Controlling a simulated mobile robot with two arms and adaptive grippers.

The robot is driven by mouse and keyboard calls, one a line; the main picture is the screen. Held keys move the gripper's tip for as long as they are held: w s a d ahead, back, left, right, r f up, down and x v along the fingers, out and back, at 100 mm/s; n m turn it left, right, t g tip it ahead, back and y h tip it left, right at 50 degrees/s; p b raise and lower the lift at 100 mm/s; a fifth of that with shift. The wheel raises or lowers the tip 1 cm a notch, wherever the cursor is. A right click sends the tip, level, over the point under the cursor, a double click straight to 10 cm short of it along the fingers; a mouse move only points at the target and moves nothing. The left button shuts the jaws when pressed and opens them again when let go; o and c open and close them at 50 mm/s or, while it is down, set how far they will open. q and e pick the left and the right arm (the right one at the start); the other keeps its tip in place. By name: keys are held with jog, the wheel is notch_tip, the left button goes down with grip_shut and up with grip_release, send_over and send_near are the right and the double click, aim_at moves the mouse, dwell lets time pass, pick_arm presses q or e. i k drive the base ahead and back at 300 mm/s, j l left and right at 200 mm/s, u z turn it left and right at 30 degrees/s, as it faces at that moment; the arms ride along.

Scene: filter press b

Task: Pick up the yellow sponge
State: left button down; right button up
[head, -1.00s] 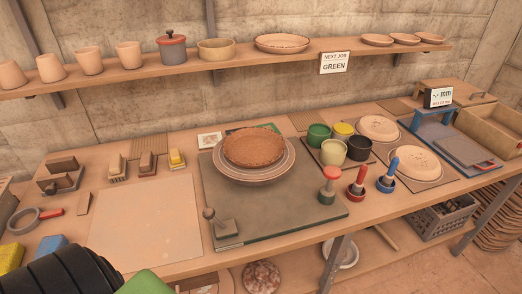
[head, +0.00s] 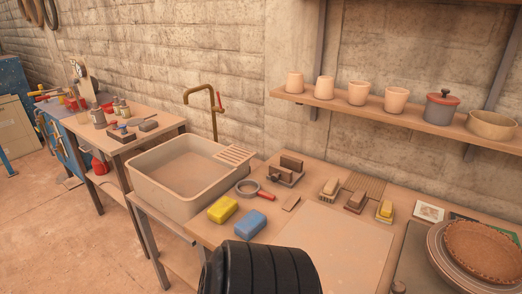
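The yellow sponge (head: 222,209) lies flat at the near left corner of the wooden workbench, close to the sink. A blue sponge (head: 249,222) lies just to its right, with a narrow gap between them. Neither gripper can be made out.
A sink (head: 180,180) with a brass tap (head: 212,110) stands left of the sponges. A ring-shaped tool with a red handle (head: 254,189) lies behind them. Several brushes and a pale board (head: 340,245) are to the right. A shelf (head: 390,112) with pots hangs above.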

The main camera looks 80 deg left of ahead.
aim_at(220, 213)
jog(key=u, duration=3)
